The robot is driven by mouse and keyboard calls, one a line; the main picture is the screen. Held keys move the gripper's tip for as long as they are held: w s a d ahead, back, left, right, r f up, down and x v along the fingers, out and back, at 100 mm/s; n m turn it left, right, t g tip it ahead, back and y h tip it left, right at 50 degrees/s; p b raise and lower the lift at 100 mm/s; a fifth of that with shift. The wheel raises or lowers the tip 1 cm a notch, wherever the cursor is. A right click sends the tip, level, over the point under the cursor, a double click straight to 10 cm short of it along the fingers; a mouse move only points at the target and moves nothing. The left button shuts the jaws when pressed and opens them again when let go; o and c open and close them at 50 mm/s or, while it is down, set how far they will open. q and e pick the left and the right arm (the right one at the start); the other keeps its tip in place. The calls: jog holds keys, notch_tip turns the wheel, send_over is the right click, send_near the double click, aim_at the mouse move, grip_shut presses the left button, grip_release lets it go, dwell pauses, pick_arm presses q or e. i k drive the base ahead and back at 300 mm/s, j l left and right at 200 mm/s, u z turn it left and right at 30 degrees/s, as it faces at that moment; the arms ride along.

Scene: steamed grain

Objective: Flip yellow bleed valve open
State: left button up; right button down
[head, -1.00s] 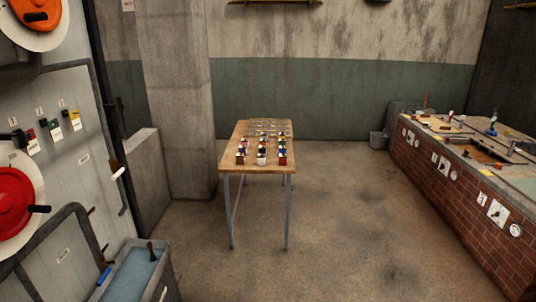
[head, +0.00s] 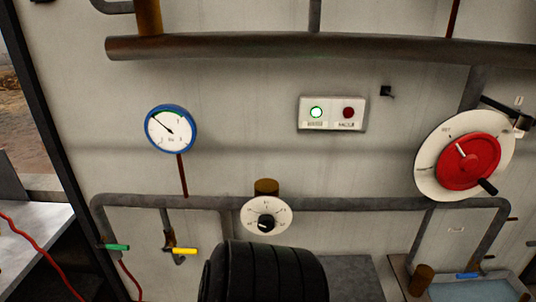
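The yellow bleed valve handle (head: 184,251) is at the lower left of the head view. It is a short bar lying about level, pointing right from a small brown valve body (head: 169,240). The valve hangs on a thin pipe below a grey horizontal pipe, with a curved spout beneath. Neither of my grippers shows in the head view, and nothing touches the yellow handle.
A green handle (head: 117,247) is left of the yellow one. A blue-rimmed gauge (head: 171,129) is above. A round dial (head: 266,217) is to the right. A large black ribbed shape (head: 263,272) fills the bottom middle. A red wheel (head: 470,160) is far right.

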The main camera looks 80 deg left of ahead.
aim_at(176, 250)
jog(key=u, duration=3.4)
